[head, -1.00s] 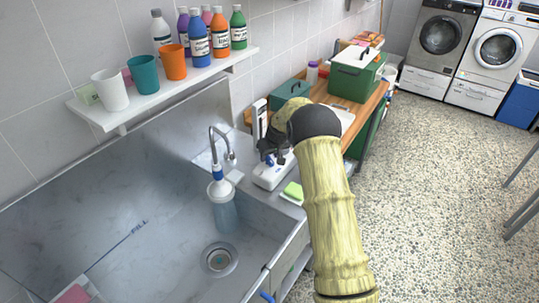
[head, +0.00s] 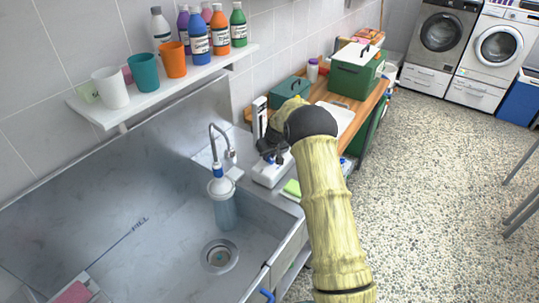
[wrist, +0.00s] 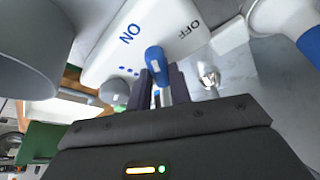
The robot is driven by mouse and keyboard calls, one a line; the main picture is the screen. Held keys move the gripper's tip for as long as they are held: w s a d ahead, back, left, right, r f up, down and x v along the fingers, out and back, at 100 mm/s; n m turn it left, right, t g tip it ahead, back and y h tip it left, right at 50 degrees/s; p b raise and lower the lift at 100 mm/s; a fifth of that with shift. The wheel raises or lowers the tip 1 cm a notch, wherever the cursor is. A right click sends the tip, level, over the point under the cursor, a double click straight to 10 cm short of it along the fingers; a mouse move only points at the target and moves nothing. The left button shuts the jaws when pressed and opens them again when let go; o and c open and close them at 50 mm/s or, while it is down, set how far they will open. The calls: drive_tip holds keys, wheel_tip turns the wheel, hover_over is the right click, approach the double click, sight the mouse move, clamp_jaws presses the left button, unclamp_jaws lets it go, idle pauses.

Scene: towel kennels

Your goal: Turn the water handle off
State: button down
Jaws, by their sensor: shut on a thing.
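The water handle (wrist: 154,58) is a blue lever on a white panel (wrist: 155,30) marked ON and OFF. In the wrist view it shows between the two words, a little nearer to ON. My gripper (wrist: 158,85) is shut on the handle, one dark finger on each side. In the head view my gripper (head: 272,155) is over the white panel (head: 268,176) beside the sink, and my own arm and wrist hide part of it.
The steel sink (head: 150,240) with a drain (head: 220,256) lies left. A green sponge (head: 292,188) rests on the counter by the panel. A shelf (head: 165,88) holds cups and bottles. A green box (head: 355,75) stands on the wooden table behind. The floor at right is open.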

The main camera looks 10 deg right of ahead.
drive_tip(key=shift+m, duration=0.3)
drive_tip(key=m, duration=0.1)
drive_tip(key=m+h+b, duration=0.1)
drive_tip(key=m, duration=0.1)
drive_tip(key=m+h, duration=0.1)
drive_tip(key=m, duration=0.1)
drive_tip(key=shift+a, duration=0.25)
drive_tip(key=m+h, duration=0.1)
drive_tip(key=m, duration=0.2)
drive_tip(key=m+g+h, duration=0.1)
drive_tip(key=m, duration=0.2)
drive_tip(key=shift+w+a+b, duration=0.1)
drive_tip(key=shift+b, duration=0.25)
drive_tip(key=shift+h, duration=0.3)
drive_tip(key=c, duration=1.3)
unclamp_jaws()
drive_tip(key=b+v, duration=0.3)
drive_tip(key=v, duration=1.4)
drive_tip(key=shift+w+r, duration=0.1)
drive_tip(key=shift+r, duration=0.2)
